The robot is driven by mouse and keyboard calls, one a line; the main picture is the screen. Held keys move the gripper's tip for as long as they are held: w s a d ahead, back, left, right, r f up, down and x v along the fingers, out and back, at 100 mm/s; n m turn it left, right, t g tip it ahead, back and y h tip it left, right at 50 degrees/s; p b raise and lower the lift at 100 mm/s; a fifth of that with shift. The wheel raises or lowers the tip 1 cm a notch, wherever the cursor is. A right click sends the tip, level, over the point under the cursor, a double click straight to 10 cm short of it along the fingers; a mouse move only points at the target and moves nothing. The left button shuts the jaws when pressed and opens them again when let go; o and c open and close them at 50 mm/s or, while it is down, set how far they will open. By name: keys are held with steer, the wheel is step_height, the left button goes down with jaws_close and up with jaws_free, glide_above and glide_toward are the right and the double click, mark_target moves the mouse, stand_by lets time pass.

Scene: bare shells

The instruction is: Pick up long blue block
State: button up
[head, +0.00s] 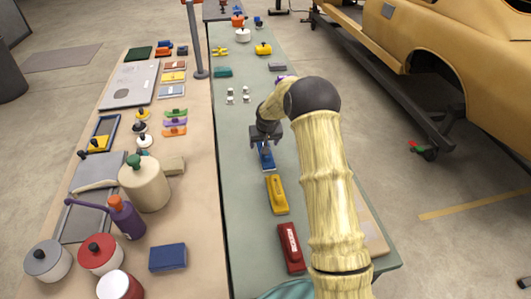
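A long blue block (265,155) lies on the grey-green table (243,190), its long side running away from me. My gripper (266,140) is above the block's far end, pointing down, with a dark finger on each side of that end. Whether the fingers touch the block cannot be told from here. The gripper and wrist hide part of the block's far end.
A yellow block (277,195) and a red block (291,248) lie nearer me in line with the blue one. Two small white pieces (238,95) stand beyond. The tan table (192,215) at left holds pots and a dark blue box (168,257).

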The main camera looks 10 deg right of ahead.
steer(key=x, duration=0.1)
steer(key=p+x, duration=0.1)
steer(key=x, duration=0.2)
steer(key=shift+d, duration=0.25)
steer(key=shift+w+f, duration=0.15)
steer(key=shift+f, duration=0.15)
steer(key=shift+f, duration=0.2)
steer(key=c, duration=1.1)
steer(key=shift+r, duration=0.1)
steer(key=shift+c, duration=0.2)
step_height(320, 180, up, 10)
steer(key=shift+r+b, duration=0.15)
steer(key=shift+b, duration=0.65)
